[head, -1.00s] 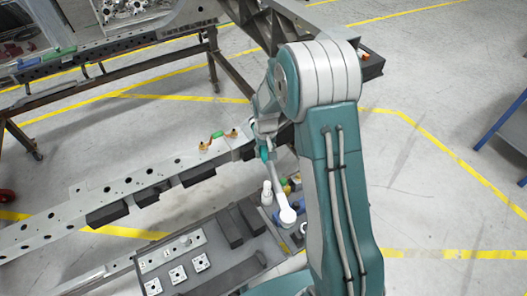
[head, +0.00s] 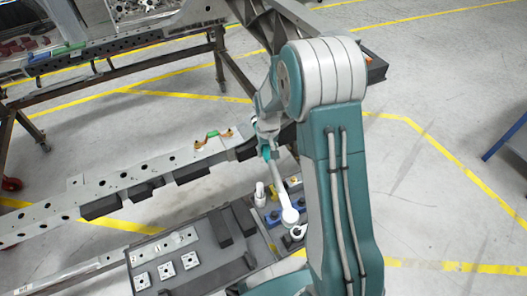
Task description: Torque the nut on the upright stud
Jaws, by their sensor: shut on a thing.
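My gripper (head: 268,153) is left of my large arm link, partly hidden by my own wrist. It is shut on a long pale wrench-like tool (head: 281,190), which hangs down with its round white end (head: 289,216) over the tray (head: 165,240). Two small brass-coloured fittings, a left one (head: 199,145) and a right one (head: 228,133), stand on the perforated grey rail (head: 120,184) with a green and orange piece (head: 212,135) between them. The gripper is to their right and apart from them. The fittings are too small to tell a nut or stud apart.
The tray holds a white bottle (head: 260,194), a blue part (head: 273,218), dark blocks (head: 221,229) and several square plates (head: 166,270). A large dark-legged frame (head: 120,60) stands behind the rail.

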